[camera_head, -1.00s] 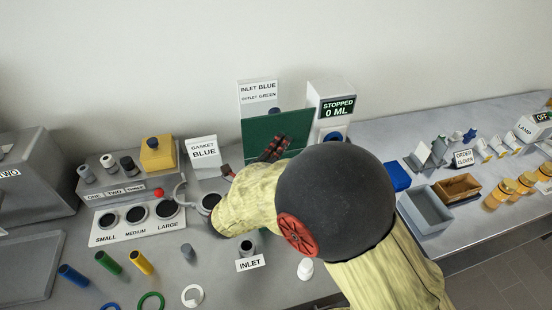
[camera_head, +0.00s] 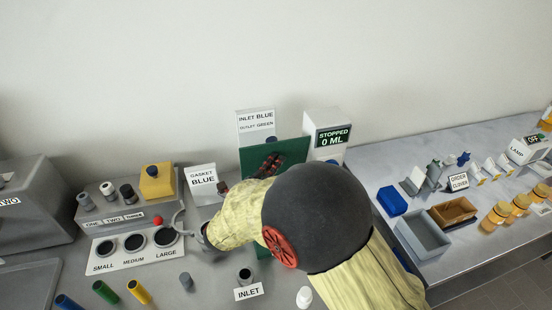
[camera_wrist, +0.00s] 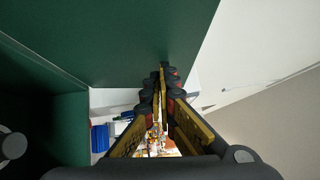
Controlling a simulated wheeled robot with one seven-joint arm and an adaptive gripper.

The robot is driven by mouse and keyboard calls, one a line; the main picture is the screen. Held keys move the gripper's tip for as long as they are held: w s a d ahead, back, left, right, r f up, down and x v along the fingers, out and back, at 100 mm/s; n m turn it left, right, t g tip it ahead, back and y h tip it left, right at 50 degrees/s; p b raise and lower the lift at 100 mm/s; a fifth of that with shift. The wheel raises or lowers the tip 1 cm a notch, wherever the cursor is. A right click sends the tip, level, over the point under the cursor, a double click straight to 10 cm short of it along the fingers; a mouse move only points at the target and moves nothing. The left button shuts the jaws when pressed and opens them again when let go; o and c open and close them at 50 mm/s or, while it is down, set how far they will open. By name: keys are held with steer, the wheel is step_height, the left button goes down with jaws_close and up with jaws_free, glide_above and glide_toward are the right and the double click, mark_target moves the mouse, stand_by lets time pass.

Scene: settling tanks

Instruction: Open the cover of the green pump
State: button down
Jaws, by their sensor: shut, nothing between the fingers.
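The green pump's cover (camera_head: 248,160) stands raised as a steep flat panel at the back of the counter in the head view. My gripper (camera_head: 268,164) is in front of the panel, fingers shut and empty. In the wrist view the green cover (camera_wrist: 110,40) fills the upper left, and my closed fingertips (camera_wrist: 164,76) are close to its lower right edge; I cannot tell whether they touch it. A green wall (camera_wrist: 68,125), likely of the pump body, shows at the left. My arm hides most of the pump in the head view.
The sign INLET BLUE, OUTLET GREEN (camera_head: 256,121) and the STOPPED 0 ML display (camera_head: 333,136) stand behind. The gasket sign (camera_head: 203,180) and yellow block (camera_head: 157,182) are left. Blue (camera_head: 392,201) and grey (camera_head: 423,236) bins are right.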

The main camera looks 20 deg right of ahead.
steer(key=shift+w+r+n+g+y+p, duration=0.35)
steer(key=shift+w+r+p, duration=0.4)
steer(key=shift+p, duration=1.85)
steer(key=shift+w+f+n+p, duration=0.25)
steer(key=shift+w+p, duration=0.15)
steer(key=shift+p, duration=0.35)
steer(key=shift+s, duration=0.1)
steer(key=shift+s+p, duration=0.3)
steer(key=shift+p, duration=0.15)
steer(key=s+d+p+v, duration=0.1)
steer(key=p+v, duration=0.1)
steer(key=v, duration=1)
steer(key=shift+s+d+f, duration=0.15)
steer(key=shift+s+d, duration=0.05)
steer(key=shift+s, duration=0.25)
